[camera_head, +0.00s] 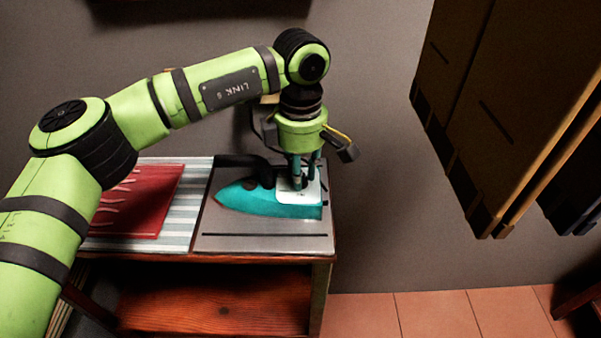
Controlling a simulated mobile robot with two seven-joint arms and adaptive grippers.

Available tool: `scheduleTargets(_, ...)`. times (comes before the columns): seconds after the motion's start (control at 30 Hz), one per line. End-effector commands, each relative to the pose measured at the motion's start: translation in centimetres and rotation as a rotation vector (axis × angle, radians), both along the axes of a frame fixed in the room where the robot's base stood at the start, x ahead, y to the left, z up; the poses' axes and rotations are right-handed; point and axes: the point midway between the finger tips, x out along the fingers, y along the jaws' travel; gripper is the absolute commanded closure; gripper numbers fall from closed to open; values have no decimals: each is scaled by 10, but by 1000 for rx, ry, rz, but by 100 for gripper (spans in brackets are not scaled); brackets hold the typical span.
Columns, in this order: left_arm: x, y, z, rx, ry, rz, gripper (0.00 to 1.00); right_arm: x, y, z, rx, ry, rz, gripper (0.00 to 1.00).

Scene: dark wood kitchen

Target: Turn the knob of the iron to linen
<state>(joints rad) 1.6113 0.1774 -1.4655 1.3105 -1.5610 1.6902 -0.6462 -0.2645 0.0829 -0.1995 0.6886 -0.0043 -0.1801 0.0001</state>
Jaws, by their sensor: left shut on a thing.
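A teal iron (270,209) with a white panel and a dark handle (240,160) stands on a grey board on top of a small wooden table. Its tip points left. My left gripper (299,184) reaches down from above onto the white panel near the iron's right end. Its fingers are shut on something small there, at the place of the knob. The knob itself is hidden by the fingers, and its setting cannot be read. My right gripper is not in view.
A red folded cloth (135,203) lies on a striped cloth (184,219) left of the grey board (225,243). An open wooden shelf (215,300) is below. Large dark panels (490,90) hang at the upper right. Bare tiled floor (430,312) shows at the lower right.

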Motion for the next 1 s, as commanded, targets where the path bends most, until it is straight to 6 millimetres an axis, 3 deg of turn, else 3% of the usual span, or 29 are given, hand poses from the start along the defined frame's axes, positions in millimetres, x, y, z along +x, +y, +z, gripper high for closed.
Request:
scheduleTargets(0.43,0,-1,1,-2,-1,-271,100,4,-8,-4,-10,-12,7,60)
scheduleTargets(1.0,0,0,1,-3,-1,-330,100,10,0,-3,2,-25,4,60)
